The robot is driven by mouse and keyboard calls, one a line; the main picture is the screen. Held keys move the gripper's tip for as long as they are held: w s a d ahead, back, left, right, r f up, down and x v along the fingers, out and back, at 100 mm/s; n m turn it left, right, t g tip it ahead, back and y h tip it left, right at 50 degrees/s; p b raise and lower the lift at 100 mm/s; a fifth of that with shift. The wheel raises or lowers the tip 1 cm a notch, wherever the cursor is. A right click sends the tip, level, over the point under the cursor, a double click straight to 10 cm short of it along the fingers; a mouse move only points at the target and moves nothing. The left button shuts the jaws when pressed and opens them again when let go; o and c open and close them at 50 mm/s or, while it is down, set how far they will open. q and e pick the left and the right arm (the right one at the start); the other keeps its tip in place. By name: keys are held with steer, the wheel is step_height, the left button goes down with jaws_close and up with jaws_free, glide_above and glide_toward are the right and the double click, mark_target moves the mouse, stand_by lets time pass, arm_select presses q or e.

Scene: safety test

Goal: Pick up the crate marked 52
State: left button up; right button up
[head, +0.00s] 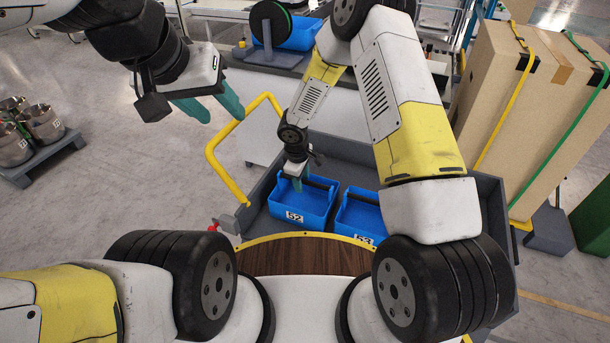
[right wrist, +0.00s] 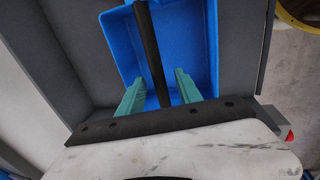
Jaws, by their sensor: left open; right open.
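The blue crate marked 52 (head: 309,205) stands in a grey cart, its white label facing me. My right gripper (head: 297,184) is over this crate, pointing down, with its fingers open. In the right wrist view the green fingers (right wrist: 159,78) lie over the blue crate (right wrist: 198,42). A dark bar (right wrist: 150,50) crosses the crate and passes between the fingers; I cannot tell whether they touch it. My left gripper (head: 208,107) is open and empty, up and to the left, away from the crate.
A second blue crate, marked 53 (head: 360,213), stands just right of it. The grey cart (head: 352,150) has raised walls and a yellow handle (head: 218,167) at left. Tall cardboard boxes (head: 545,110) stand right. Metal pots (head: 40,123) sit on a pallet at far left.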

steer(key=shift+f, duration=0.35)
jaws_close()
stand_by(1.2)
